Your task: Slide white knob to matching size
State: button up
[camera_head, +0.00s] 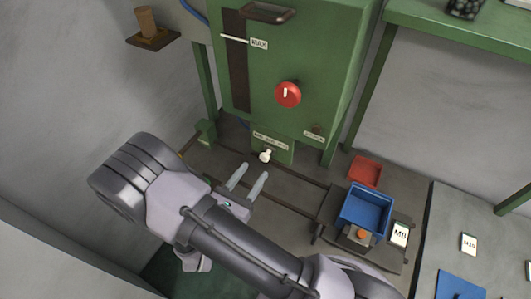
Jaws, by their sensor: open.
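The white knob (265,156) is a small white piece low on the front of the green machine (330,75), just below a pale label strip (271,141) whose text is too small to read. My gripper (249,181) is open and empty, its two grey fingers pointing up toward the knob. The fingertips are apart from the knob, a little below and to its left in the picture. A card reading M8 (399,234) stands at the right by the blue bin. Another card (468,244) lies farther right, its text hard to read.
A red round switch (288,95) is on the machine front, with a MAX label (259,44) above it. A blue bin (365,208) and a red bin (366,171) sit right of my gripper. Dark rails (290,203) run across the base below the knob.

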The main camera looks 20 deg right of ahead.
aim_at(263, 158)
jog(key=x, duration=0.7)
jog(key=shift+w+d, duration=0.25)
grip_shut()
dwell(1.0)
